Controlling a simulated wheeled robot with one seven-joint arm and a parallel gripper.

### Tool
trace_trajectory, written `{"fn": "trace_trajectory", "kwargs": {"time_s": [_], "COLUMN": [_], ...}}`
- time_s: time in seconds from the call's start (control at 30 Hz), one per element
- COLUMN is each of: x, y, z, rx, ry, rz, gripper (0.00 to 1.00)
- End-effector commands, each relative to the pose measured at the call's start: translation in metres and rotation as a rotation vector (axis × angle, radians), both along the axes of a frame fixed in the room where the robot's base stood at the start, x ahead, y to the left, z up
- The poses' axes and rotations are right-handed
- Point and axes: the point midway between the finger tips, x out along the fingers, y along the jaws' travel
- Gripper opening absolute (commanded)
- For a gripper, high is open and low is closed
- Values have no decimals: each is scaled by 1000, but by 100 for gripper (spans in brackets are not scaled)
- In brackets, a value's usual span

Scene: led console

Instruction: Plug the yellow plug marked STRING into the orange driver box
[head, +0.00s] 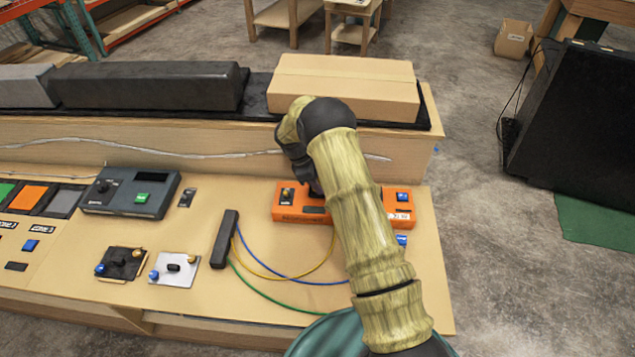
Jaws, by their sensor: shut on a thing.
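The orange driver box (287,215) lies at the right of the wooden console, with a dark socket block and blue parts on its top. My arm crosses its middle and hides part of it. My gripper (316,188) is over the box, mostly hidden behind my own wrist. The yellow cable (290,276) leaves the black strip (226,238), loops down and rises toward my gripper behind the arm. The yellow plug itself is hidden; my gripper is shut on it, judging by the cable. Whether the plug touches the box cannot be seen.
Blue (275,272) and green (262,292) cables run under my arm. A blue plug (402,240) lies right of it. A grey device (131,193), a black plate (121,263) and a silver plate (174,267) are at left. A cardboard box (343,85) stands on the shelf behind.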

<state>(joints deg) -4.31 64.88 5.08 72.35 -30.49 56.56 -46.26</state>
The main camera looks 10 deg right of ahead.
Motion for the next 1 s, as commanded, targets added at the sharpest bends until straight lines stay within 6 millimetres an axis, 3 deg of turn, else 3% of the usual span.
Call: {"fn": "trace_trajectory", "kwargs": {"time_s": [0.47,0.5,0.6,0.97,1.0], "x": [0,0,0,-2,-2], "y": [0,0,0,0,0], "z": [-2,-3,-3,-5,-5], "rx": [0,0,0,1,1], "ry": [0,0,1,6,7], "rz": [0,0,1,0,-1], "gripper": [4,35,52,50,58]}}
